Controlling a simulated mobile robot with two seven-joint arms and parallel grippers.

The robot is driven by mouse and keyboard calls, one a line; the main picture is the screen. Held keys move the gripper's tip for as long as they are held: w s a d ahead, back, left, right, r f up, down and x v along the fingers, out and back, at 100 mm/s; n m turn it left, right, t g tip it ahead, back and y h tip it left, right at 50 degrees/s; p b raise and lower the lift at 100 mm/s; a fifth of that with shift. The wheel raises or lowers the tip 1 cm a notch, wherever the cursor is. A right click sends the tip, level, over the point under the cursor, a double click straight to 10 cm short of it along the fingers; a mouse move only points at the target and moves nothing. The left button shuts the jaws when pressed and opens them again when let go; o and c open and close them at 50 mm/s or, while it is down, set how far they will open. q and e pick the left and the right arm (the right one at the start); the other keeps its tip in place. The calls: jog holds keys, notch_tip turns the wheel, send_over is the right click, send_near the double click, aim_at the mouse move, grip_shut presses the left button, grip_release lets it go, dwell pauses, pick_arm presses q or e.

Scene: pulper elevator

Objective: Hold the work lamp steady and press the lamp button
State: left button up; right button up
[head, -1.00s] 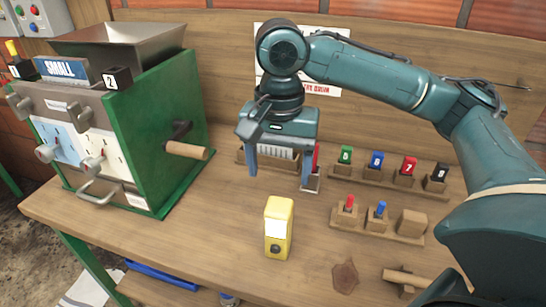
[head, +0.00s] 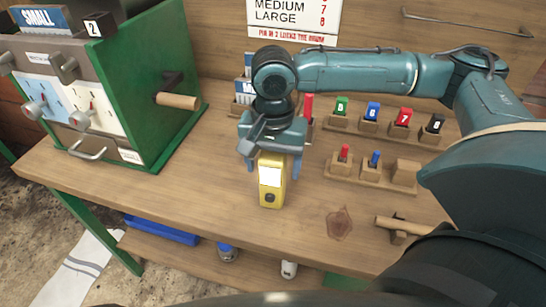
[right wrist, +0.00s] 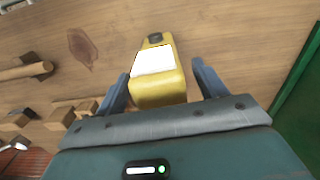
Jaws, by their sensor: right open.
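The yellow work lamp (head: 271,182) stands upright on the wooden bench, with a pale panel and a dark round button (head: 269,198) low on its face. My right gripper (head: 270,170) is over the lamp from above, open, with one finger on each side. In the right wrist view the lamp (right wrist: 158,72) lies between the two open fingers (right wrist: 160,88), with a gap on both sides. The button also shows there (right wrist: 155,38), beyond the fingertips. My left gripper is in no view.
A green machine (head: 150,90) with a wooden crank handle (head: 178,101) stands on the left. Racks of numbered coloured blocks (head: 372,125) and pegs (head: 370,172) are at the right. A wooden handle (head: 398,226) lies near the front right. The bench in front of the lamp is clear.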

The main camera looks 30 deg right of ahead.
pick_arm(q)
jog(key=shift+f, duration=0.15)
pick_arm(e)
jog(key=c, duration=1.2)
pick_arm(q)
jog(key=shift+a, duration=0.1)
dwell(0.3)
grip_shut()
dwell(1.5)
